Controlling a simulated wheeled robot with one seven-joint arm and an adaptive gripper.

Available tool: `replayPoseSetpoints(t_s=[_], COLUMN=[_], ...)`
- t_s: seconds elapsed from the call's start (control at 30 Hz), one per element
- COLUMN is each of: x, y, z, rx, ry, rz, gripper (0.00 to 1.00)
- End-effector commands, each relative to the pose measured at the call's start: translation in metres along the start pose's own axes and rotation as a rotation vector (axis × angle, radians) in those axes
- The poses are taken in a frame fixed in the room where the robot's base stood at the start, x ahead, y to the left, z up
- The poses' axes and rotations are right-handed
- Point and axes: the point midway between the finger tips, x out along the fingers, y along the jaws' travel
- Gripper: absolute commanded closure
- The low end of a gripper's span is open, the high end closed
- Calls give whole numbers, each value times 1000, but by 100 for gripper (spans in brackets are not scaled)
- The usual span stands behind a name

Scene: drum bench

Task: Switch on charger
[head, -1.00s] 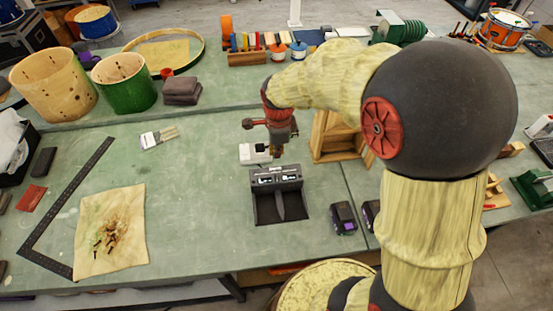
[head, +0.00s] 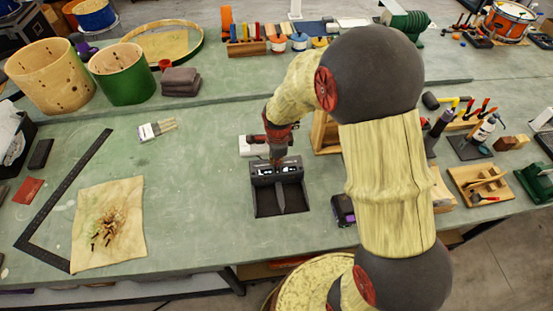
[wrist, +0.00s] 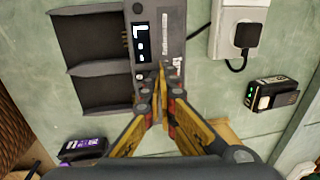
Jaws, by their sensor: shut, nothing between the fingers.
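The charger (head: 262,205) is a dark grey unit with two bays and a raised panel at its back, standing on the green bench. In the wrist view the charger (wrist: 90,60) has a small lit display on its panel, with small marks or controls beside it. My gripper (head: 277,163) is shut and empty, pointing down at the panel. In the wrist view the closed fingertips of my gripper (wrist: 162,70) are at the panel near a small light-coloured spot. I cannot tell whether they touch it. The fingers hide part of the panel.
A white socket block (wrist: 230,25) with a black plug lies beside the charger. A battery with a green light (wrist: 272,92) and a purple-marked battery (wrist: 83,149) lie nearby. A stained cloth (head: 110,225) and a black square (head: 60,200) lie left. Bench between is clear.

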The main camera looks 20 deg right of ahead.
Motion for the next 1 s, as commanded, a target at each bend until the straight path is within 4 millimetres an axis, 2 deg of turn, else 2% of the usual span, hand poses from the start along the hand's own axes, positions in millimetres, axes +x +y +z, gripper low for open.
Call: replayPoseSetpoints(t_s=[0.27,0.5,1.0], x=[0,6,3], y=[0,-4,4], z=[0,0,0], rx=[0,1,0], ry=[0,1,1], rz=[6,101,93], gripper=[100,100,100])
